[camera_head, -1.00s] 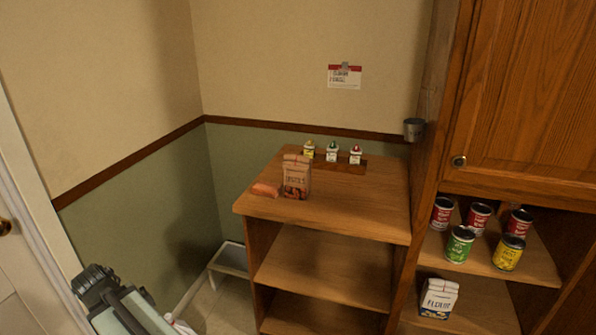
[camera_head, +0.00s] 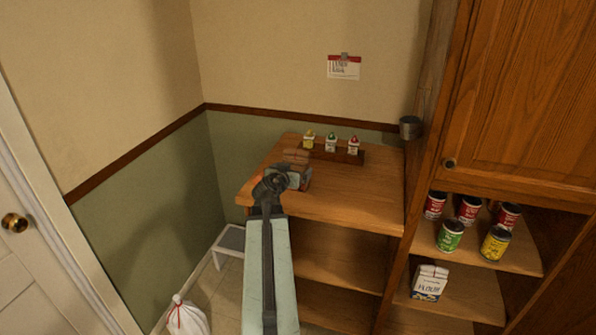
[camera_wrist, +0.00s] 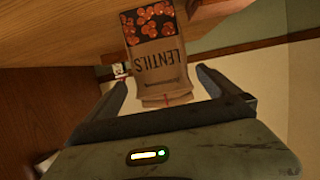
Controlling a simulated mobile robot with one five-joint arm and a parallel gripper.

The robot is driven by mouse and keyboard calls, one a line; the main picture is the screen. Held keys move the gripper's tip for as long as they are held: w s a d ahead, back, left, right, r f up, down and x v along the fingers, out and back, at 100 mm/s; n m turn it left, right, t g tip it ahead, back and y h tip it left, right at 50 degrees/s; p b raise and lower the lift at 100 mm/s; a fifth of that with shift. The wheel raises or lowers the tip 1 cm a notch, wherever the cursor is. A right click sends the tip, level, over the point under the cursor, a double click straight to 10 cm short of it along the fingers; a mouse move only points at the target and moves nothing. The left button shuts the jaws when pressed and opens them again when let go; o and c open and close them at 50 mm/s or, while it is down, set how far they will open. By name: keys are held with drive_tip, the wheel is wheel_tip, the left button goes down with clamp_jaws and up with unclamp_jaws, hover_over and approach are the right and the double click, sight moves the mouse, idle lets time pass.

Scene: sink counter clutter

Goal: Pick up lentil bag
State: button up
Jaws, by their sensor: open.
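The lentil bag (camera_wrist: 158,62) is a brown paper bag with "LENTILS" printed on it and a band of red lentils. In the wrist view it appears upside down, centred ahead of my gripper (camera_wrist: 160,92). The two fingers are open, one on each side of the bag's folded top, with gaps showing. In the head view the bag (camera_head: 297,156) stands on the wooden counter top (camera_head: 350,205).
A rack (camera_head: 345,155) with several small bottles stands behind the bag. Cans (camera_head: 450,236) and a flour bag (camera_head: 429,283) sit on the right-hand shelves. A small metal cup (camera_head: 410,127) is on the cabinet side. The counter's right part is clear.

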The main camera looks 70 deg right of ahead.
drive_tip(key=b+x, duration=0.2)
drive_tip(key=x, duration=0.7)
drive_tip(key=shift+w+d, duration=0.1)
drive_tip(key=shift+d, duration=0.15)
drive_tip(key=shift+a+r, duration=0.1)
drive_tip(key=shift+c, duration=0.3)
drive_tip(key=c, duration=1.7)
wheel_tip(320, 180, up, 10)
drive_tip(key=p, duration=1)
